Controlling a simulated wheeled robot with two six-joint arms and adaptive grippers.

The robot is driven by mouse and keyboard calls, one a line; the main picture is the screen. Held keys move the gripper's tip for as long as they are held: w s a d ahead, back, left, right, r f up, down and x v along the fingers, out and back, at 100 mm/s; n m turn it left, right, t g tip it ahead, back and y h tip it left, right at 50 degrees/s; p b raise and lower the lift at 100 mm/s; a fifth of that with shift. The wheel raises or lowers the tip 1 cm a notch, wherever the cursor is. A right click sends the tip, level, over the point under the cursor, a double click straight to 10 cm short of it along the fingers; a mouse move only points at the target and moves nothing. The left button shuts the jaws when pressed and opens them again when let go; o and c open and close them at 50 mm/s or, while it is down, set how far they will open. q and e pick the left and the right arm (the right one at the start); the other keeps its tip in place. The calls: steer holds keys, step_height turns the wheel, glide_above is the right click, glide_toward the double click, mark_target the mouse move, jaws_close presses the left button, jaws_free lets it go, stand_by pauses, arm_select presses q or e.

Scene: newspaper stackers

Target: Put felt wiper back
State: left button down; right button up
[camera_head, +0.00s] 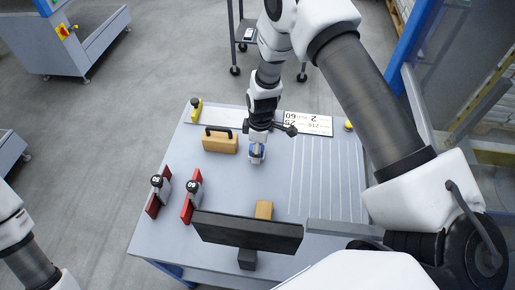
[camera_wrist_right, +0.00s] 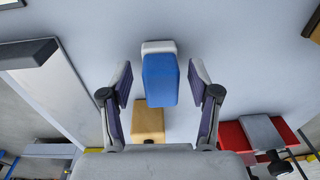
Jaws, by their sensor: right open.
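The felt wiper, a blue block with a pale base (camera_wrist_right: 160,82), stands on the table between the fingers of my right gripper (camera_wrist_right: 161,72). A gap shows on both sides, so the fingers are apart from it. In the head view the right gripper (camera_head: 257,158) is low over the middle of the table, with the blue of the wiper (camera_head: 256,150) partly hidden by it. My left gripper is out of view; only part of its arm shows at the left edge.
A tan case with a black handle (camera_head: 220,143) is left of the right gripper. Two red-and-grey tools (camera_head: 158,194) (camera_head: 191,198) lie front left. A wooden block (camera_head: 264,209) is near the front, a numbered white board (camera_head: 308,122) at the back. The ridged right side (camera_head: 325,180) is clear.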

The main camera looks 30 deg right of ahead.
step_height(320, 180, up, 12)
steer(key=b, duration=0.1)
steer(key=shift+d, duration=0.4)
steer(key=shift+f, duration=0.1)
